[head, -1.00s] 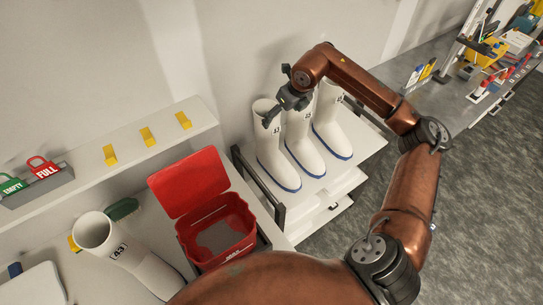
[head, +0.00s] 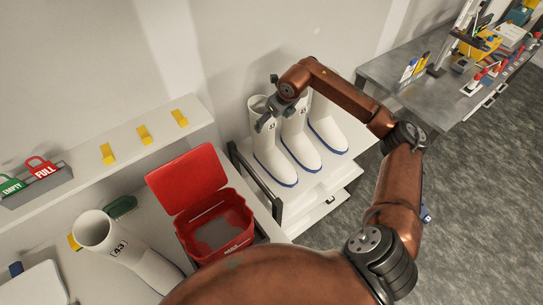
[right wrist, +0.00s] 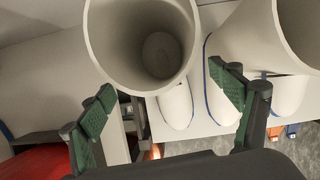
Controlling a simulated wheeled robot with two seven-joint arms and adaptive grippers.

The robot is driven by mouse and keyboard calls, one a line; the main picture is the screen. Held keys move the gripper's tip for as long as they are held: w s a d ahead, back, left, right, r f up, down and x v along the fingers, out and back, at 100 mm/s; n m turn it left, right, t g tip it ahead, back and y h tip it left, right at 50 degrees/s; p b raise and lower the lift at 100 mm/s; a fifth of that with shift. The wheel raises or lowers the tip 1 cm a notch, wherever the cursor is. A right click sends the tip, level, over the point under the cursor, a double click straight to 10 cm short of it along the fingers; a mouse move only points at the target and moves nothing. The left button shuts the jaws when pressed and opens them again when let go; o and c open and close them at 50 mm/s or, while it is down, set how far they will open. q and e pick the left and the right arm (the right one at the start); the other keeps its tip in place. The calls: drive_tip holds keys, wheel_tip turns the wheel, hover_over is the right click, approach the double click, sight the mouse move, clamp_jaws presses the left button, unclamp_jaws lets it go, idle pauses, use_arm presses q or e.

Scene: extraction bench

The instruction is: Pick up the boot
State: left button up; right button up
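Three white boots with blue soles stand upright in a row on a white shelf unit: the left boot (head: 268,162), the middle boot (head: 301,150) and the right boot (head: 327,128). Another white boot (head: 146,266), marked 43, is on the bench at lower left. My right gripper (head: 266,104) is at the top of the left boot. In the right wrist view its green-padded fingers (right wrist: 162,98) are spread wide and empty, with a boot's open top (right wrist: 160,50) ahead between them. Contact cannot be told. My left gripper is out of view.
A red bin (head: 217,228) with its lid raised stands on the bench, left of the shelf unit (head: 322,196). Yellow hooks (head: 144,135) line the ledge behind. A grey bench (head: 440,100) with tools stands at far right. Open floor lies at right.

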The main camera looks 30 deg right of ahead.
drive_tip(key=c, duration=1.9)
drive_tip(key=shift+w+r, duration=0.1)
drive_tip(key=shift+c, duration=0.2)
